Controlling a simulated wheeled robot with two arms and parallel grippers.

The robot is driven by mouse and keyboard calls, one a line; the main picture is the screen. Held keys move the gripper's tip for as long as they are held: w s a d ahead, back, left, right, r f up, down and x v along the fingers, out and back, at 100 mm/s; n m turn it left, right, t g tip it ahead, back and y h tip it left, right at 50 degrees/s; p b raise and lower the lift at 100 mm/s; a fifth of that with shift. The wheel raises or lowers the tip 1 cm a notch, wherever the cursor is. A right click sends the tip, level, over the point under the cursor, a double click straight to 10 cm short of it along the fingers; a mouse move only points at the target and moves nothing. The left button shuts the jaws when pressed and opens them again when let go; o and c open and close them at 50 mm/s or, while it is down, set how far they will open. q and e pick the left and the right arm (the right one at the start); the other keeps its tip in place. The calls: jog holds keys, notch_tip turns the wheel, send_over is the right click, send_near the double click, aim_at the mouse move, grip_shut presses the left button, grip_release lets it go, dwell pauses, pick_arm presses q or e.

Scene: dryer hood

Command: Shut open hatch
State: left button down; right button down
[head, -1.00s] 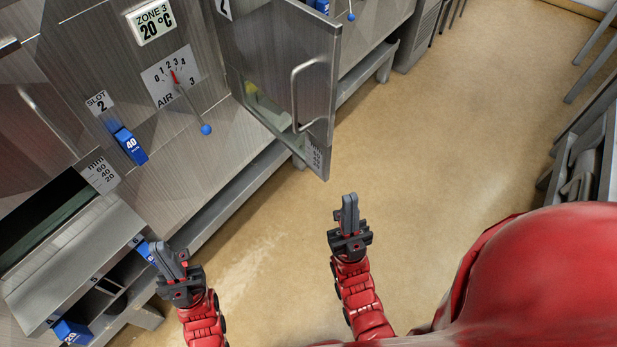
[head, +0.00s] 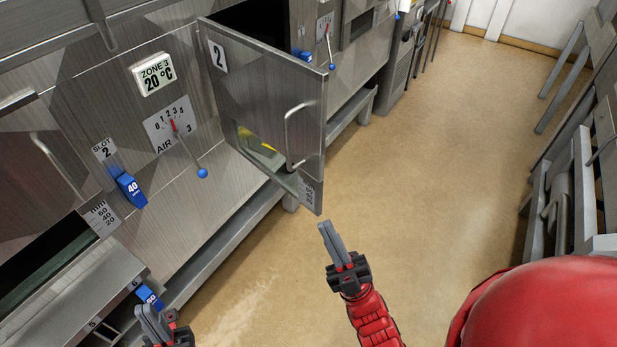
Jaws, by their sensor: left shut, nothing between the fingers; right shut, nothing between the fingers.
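The open hatch (head: 262,100) is a brushed-metal door marked 2. It stands swung out from the dryer front, with a vertical bar handle (head: 289,138) on the face towards me. A dark opening shows behind its top edge. My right gripper (head: 329,236) is shut and empty, over the floor just below the hatch's lower outer corner in the picture, apart from it. My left gripper (head: 150,318) is shut and empty at the bottom left, near the lower metal shelf. Whether it touches the shelf I cannot tell.
The dryer front carries an air lever with a blue knob (head: 202,173), a blue slot 2 tag (head: 131,190) and a zone display (head: 153,74). A low metal ledge runs along its foot. Metal racks (head: 575,190) stand at the right. The tan floor between is clear.

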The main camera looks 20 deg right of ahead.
aim_at(310, 182)
jog(key=w+f+n+g+h+p, duration=0.1)
jog(key=w+g+h+p, duration=0.1)
jog(key=w, duration=0.3)
jog(key=w+d+f+n+g+h+p, duration=0.1)
jog(key=w+f+n+g+h+p, duration=0.1)
jog(key=w+h, duration=0.3)
jog(key=w+d+f+n+g+h+p, duration=0.1)
jog(key=w+n+g+h+p, duration=0.1)
jog(key=w, duration=0.5)
jog(key=shift+w+f+g+h+p, duration=0.1)
jog(key=shift+f+g+h+p, duration=0.05)
jog(key=shift+g+h+p, duration=0.4)
jog(key=shift+w+f+g+h+p, duration=0.15)
jog(key=shift+g+h+p, duration=0.2)
jog(key=shift+h, duration=0.3)
jog(key=shift+s, duration=0.1)
jog(key=shift+d, duration=0.15)
